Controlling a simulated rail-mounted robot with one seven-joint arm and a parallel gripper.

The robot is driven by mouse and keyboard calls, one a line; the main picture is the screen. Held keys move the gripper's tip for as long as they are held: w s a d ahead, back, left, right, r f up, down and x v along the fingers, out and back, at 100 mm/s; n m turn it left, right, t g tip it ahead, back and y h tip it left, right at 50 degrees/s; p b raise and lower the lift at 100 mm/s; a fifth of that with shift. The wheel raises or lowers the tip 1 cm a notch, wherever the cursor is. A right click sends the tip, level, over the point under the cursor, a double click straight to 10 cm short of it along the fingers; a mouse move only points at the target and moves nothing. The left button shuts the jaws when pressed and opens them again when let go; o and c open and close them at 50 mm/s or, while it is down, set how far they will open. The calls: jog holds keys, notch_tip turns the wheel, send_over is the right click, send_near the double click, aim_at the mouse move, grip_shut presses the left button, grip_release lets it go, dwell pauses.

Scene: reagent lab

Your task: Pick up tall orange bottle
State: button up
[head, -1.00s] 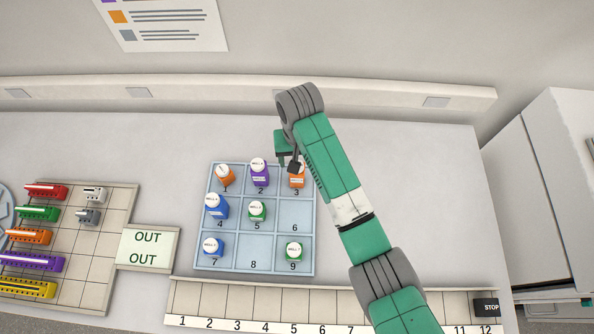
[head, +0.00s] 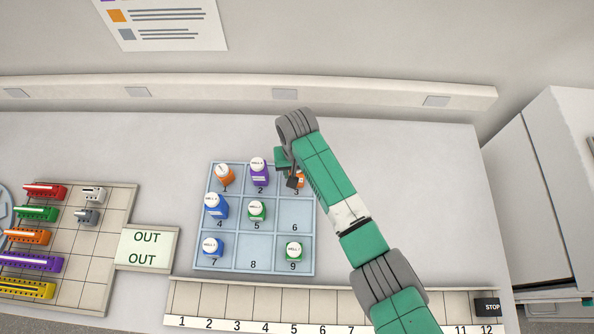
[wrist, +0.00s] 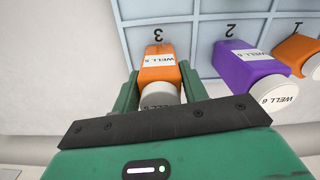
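An orange bottle (head: 301,182) with a white label stands in compartment 3 of the tray, mostly hidden behind my arm in the head view. In the wrist view the same orange bottle (wrist: 158,68) and its white cap show between the two green fingers of my gripper (wrist: 160,88). The fingers are apart, one on each side of the bottle; firm contact cannot be made out. Another orange bottle (head: 225,177) with a white cap stands in compartment 1, and shows at the right edge of the wrist view (wrist: 297,50).
The blue-grey tray (head: 263,252) also holds a purple bottle (head: 260,174) in compartment 2, beside my gripper, and blue and green bottles lower down. Compartments 6 and 8 are empty. Colored racks (head: 37,213) lie at left.

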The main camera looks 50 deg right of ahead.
jog(key=c, duration=0.5)
jog(key=shift+c, duration=0.2)
jog(key=shift+r, duration=0.65)
notch_tip(320, 180, up, 3)
jog(key=shift+f, duration=0.2)
jog(key=s+a, duration=0.2)
jog(key=s, duration=0.5)
jog(key=s+a+r+p, duration=0.1)
jog(key=s+a, duration=0.1)
jog(key=s, duration=0.6)
jog(key=shift+s+a, duration=0.2)
jog(key=shift+a, duration=0.1)
